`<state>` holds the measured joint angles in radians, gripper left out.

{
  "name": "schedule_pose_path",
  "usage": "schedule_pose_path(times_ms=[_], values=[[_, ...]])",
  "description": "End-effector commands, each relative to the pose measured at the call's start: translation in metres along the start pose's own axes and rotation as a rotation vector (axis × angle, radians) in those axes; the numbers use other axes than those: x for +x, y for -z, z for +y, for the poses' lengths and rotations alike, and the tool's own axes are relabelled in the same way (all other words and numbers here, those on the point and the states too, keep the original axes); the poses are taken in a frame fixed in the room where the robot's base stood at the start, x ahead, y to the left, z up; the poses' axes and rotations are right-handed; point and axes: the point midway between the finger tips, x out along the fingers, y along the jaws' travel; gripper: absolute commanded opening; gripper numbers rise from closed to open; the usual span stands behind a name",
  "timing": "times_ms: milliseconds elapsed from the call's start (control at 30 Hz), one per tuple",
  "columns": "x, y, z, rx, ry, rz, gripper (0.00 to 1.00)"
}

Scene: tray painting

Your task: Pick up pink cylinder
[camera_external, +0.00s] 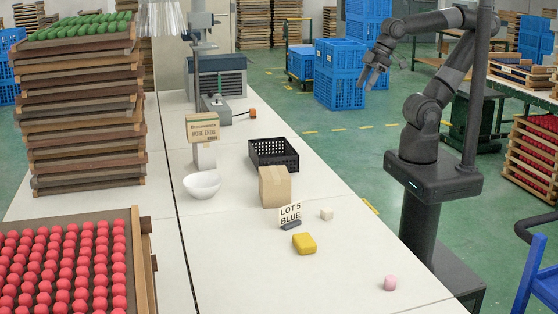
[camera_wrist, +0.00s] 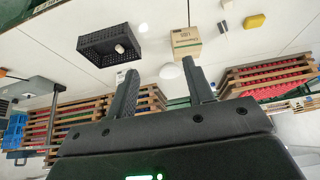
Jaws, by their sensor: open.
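The pink cylinder (camera_external: 390,283) stands on the white table near its front right edge in the external view. I cannot make it out for certain in the wrist view. My gripper (camera_external: 371,82) is raised high beyond the right edge of the table, far behind and above the cylinder. In the wrist view my gripper (camera_wrist: 161,88) shows two dark fingers spread apart with nothing between them.
A cardboard box (camera_external: 275,188), black crate (camera_external: 289,163) and white bowl (camera_external: 202,185) stand farther back. Stacked trays line the left.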

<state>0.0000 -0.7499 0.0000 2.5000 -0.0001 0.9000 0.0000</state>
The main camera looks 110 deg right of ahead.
Motion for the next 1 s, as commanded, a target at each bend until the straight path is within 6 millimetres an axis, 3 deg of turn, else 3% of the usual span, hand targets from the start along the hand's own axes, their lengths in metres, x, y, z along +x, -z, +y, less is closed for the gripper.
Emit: schedule_pose_path(times_ms=[767, 867, 1000], values=[[0.000, 0.000, 0.000, -0.001, 0.000, 0.000, 0.52], [0.001, 0.007, -0.004, -0.014, 0.006, -0.004, 0.52], [0.006, 0.034, -0.019, -0.067, 0.028, -0.021, 0.52]])
